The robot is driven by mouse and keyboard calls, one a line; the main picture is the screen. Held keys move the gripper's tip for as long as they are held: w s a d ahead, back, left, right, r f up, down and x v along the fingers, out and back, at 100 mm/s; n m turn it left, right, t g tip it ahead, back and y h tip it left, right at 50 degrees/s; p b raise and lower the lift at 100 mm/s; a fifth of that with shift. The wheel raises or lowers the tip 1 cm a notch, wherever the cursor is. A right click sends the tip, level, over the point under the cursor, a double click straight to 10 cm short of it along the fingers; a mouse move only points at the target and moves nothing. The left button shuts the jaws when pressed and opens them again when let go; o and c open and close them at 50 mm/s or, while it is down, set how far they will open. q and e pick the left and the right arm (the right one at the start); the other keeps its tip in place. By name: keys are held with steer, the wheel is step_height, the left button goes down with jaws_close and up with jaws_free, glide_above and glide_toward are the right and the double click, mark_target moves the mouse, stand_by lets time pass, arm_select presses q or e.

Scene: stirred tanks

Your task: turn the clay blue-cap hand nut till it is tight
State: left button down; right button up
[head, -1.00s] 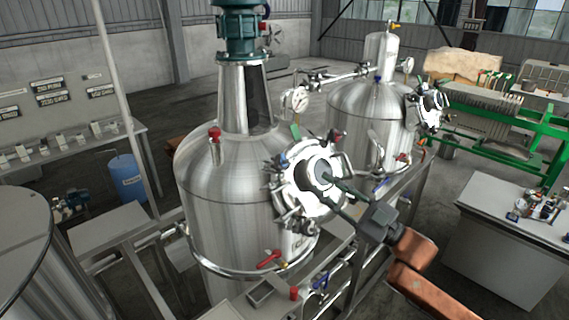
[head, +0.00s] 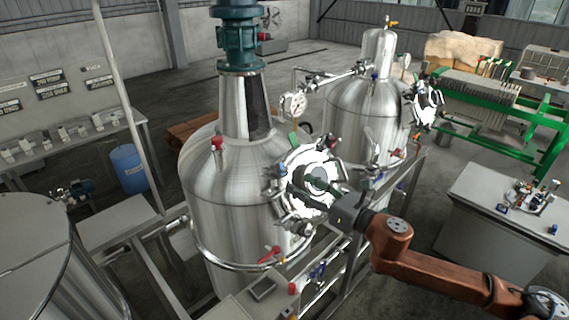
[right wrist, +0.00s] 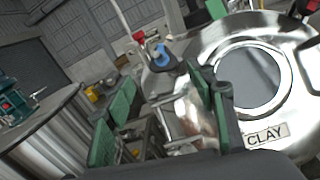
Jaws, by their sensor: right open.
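The blue-cap hand nut (right wrist: 159,54) shows at the upper middle of the right wrist view, on the rim of the round steel hatch of the tank labelled CLAY (right wrist: 267,136). In the head view its small blue cap (head: 283,170) is at the hatch's left edge. My right gripper (right wrist: 160,84) is open with its two green-padded fingers apart. The nut appears beyond the fingertips, with nothing seen between the pads but background. In the head view my right gripper (head: 308,184) is in front of the hatch and hides part of it. My left gripper is not in view.
The hatch window (right wrist: 248,78) is right of the fingers, and a red cap (right wrist: 139,34) shows above the blue one. Other clamps ring the hatch. A pipe rail (head: 230,268) circles the tank below. A second tank (head: 365,115) stands behind.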

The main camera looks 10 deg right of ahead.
mark_target(285, 173)
steer(key=w+a+p, duration=0.1)
steer(key=w, duration=0.1)
steer(key=w+a+n+p, duration=0.1)
steer(key=w, duration=0.1)
steer(key=w+a+n+p, duration=0.1)
steer(key=w, duration=0.1)
steer(key=shift+a+r+h+p, duration=0.25)
steer(key=shift+r+h+p, duration=0.05)
steer(key=shift+p, duration=0.05)
steer(key=shift+w+a+f, duration=0.1)
steer(key=shift+w+a, duration=0.15)
steer(key=shift+w, duration=0.15)
steer(key=c, duration=1.2)
steer(key=shift+o, duration=0.2)
